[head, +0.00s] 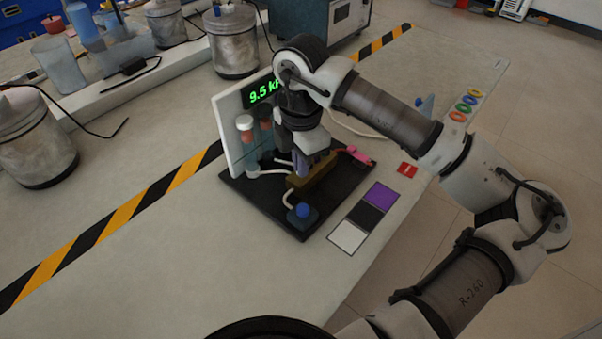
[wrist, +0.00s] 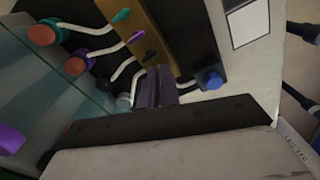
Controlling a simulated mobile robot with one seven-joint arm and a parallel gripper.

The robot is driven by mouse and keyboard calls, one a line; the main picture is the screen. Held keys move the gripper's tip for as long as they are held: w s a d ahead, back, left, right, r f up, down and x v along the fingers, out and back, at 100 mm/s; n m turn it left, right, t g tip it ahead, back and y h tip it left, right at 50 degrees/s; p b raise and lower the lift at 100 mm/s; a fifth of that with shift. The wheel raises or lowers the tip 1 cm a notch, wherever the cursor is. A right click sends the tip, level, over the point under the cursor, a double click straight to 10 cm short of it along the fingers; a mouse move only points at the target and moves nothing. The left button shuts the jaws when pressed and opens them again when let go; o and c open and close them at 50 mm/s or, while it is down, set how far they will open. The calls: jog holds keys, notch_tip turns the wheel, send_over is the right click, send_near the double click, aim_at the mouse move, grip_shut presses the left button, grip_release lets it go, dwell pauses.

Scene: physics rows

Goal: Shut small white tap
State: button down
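A brass manifold block (head: 312,180) stands on a black base plate (head: 240,190), and the block also shows in the wrist view (wrist: 150,25). A green tap lever (wrist: 122,15) and a purple tap lever (wrist: 136,37) sit along its edge, each near a pale tube. I cannot clearly make out the small white tap; a pale fitting (wrist: 124,102) shows just left of my fingertips. My gripper (head: 311,162) points down at the manifold, its fingers (wrist: 156,88) close together beside the block. Whether anything is between them is hidden.
A white panel (head: 228,130) with a green display reading about 9.5 stands behind. A blue knob (head: 303,210) is at the front, a pink piece (head: 357,154) to the right. Metal canisters (head: 233,45) stand behind; the table front left is clear.

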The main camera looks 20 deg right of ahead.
jog(key=shift+f+m+b, duration=0.15)
jog(key=shift+m+b, duration=0.45)
jog(key=shift+m, duration=1.1)
jog(key=m+b, duration=0.2)
jog(key=m, duration=0.1)
jog(key=shift+f+b, duration=0.15)
jog(key=shift+b, duration=0.25)
jog(key=m+b, duration=0.1)
jog(key=m, duration=0.1)
jog(key=shift+m+b, duration=0.4)
jog(key=shift+r+m, duration=0.25)
jog(key=shift+m, duration=0.35)
jog(key=c, duration=1.9)
grip_release()
jog(key=shift+c, duration=0.2)
jog(key=shift+r, duration=0.1)
